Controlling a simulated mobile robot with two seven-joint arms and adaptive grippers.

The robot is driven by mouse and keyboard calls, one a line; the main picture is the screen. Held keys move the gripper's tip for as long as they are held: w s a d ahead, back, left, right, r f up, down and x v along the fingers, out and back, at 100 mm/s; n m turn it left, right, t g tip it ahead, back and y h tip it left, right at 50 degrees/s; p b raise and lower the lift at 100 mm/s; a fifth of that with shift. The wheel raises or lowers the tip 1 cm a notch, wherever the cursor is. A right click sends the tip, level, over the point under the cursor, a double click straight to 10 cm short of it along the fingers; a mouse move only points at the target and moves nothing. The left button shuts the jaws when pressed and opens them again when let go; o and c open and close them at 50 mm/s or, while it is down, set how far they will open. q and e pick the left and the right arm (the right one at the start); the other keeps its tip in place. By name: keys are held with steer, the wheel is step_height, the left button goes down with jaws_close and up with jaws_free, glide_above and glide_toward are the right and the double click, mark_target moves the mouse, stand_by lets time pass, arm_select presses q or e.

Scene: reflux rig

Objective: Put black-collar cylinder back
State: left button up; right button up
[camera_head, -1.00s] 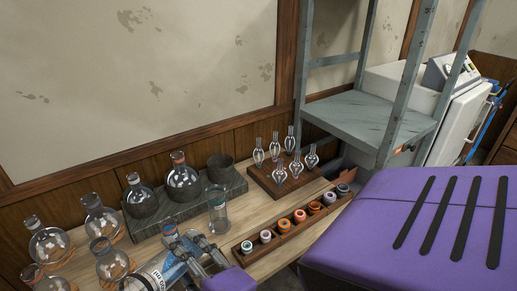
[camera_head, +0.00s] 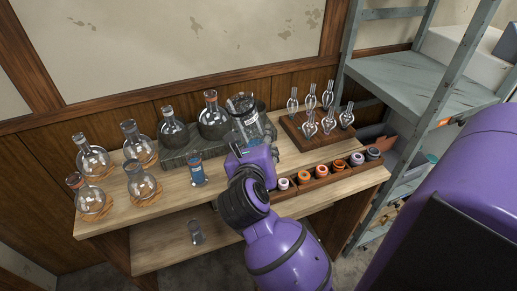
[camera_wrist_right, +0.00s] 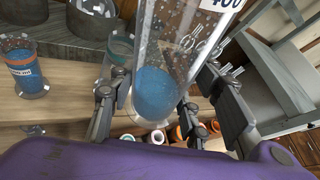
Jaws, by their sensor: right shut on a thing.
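A clear glass cylinder (camera_head: 245,112) with a white label is held by my right gripper (camera_head: 252,148), above the back of the bench by the grey stone block. In the right wrist view the cylinder (camera_wrist_right: 160,85) has blue liquid at its bottom and a label reading 400. The right gripper's fingers (camera_wrist_right: 160,112) are shut on its sides. I cannot make out a black collar on it. A shorter labelled glass with blue liquid (camera_head: 197,172) stands on the bench to the left; it also shows in the wrist view (camera_wrist_right: 24,72). My left gripper is out of view.
Round flasks on cork rings (camera_head: 93,160) stand at the left. The grey stone block (camera_head: 188,153) holds flasks. A wooden stand (camera_head: 310,138) holds glass bulbs, and a wooden rack (camera_head: 310,184) holds several coloured rings. A glass (camera_head: 195,232) is on the lower shelf.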

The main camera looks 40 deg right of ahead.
steer(key=m, duration=0.1)
steer(key=d+f+m+g, duration=0.1)
steer(key=m, duration=0.1)
steer(key=shift+w+f+g+h, duration=0.15)
steer(key=shift+w+g+h, duration=0.15)
steer(key=shift+f+m+g+h, duration=0.15)
steer(key=shift+f+m+g, duration=0.15)
steer(key=shift+m, duration=0.4)
steer(key=shift+f+m+g+h, duration=0.2)
steer(key=shift+f+m, duration=0.15)
steer(key=shift+m, duration=0.35)
